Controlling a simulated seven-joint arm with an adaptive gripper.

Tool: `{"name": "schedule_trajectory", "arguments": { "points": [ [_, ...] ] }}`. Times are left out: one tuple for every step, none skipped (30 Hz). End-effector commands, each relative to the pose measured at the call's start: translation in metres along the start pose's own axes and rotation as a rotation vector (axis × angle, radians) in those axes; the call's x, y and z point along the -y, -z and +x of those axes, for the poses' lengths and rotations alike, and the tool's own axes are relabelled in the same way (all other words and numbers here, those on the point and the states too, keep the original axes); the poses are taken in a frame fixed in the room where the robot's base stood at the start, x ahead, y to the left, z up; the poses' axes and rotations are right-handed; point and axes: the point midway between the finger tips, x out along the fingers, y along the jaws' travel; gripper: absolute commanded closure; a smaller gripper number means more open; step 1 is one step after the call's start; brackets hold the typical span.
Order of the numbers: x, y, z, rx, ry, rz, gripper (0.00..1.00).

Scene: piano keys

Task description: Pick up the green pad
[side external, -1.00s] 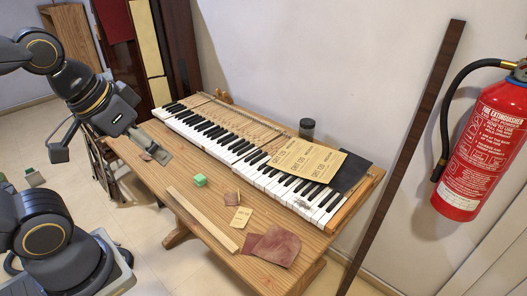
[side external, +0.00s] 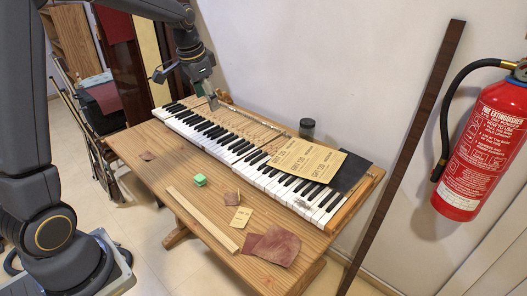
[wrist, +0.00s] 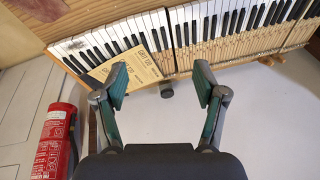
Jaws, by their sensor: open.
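The green pad (side external: 200,180) is a small green block lying on the wooden table, in front of the piano keys, in the side external view. I do not see it in the wrist view. My gripper (side external: 212,102) is over the back left part of the keyboard, well behind the pad and away from it. In the wrist view my gripper (wrist: 161,82) is open with nothing between its fingers, which have dark green inner faces.
The keyboard (side external: 240,145) runs along the table (side external: 150,175). Sandpaper sheets (side external: 305,160) and a dark jar (side external: 307,128) lie at its right. A wooden strip (side external: 200,218), a yellow card (side external: 241,217) and reddish leather pieces (side external: 277,246) lie near the pad.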

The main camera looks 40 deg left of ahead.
Motion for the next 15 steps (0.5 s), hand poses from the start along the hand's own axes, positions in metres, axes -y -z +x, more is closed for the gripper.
{"name": "schedule_trajectory", "arguments": {
  "points": [
    [0.019,-0.003,0.032,0.048,-0.018,-0.027,0.29],
    [0.028,-0.006,0.049,0.071,-0.027,-0.04,0.29],
    [0.039,-0.011,0.07,0.1,-0.04,-0.059,0.29],
    [0.046,-0.017,0.086,0.121,-0.051,-0.076,0.29],
    [0.052,-0.022,0.1,0.141,-0.061,-0.093,0.29],
    [0.059,-0.03,0.117,0.166,-0.075,-0.113,0.29],
    [0.062,-0.037,0.128,0.184,-0.085,-0.127,0.29],
    [0.064,-0.044,0.138,0.201,-0.095,-0.139,0.29],
    [0.066,-0.052,0.149,0.22,-0.108,-0.153,0.29],
    [0.067,-0.058,0.156,0.234,-0.116,-0.161,0.29],
    [0.067,-0.063,0.162,0.245,-0.123,-0.169,0.29],
    [0.068,-0.069,0.167,0.255,-0.129,-0.178,0.29],
    [0.069,-0.072,0.171,0.26,-0.132,-0.183,0.29],
    [0.069,-0.074,0.174,0.261,-0.132,-0.187,0.29],
    [0.069,-0.076,0.178,0.261,-0.132,-0.189,0.29]
  ]
}}
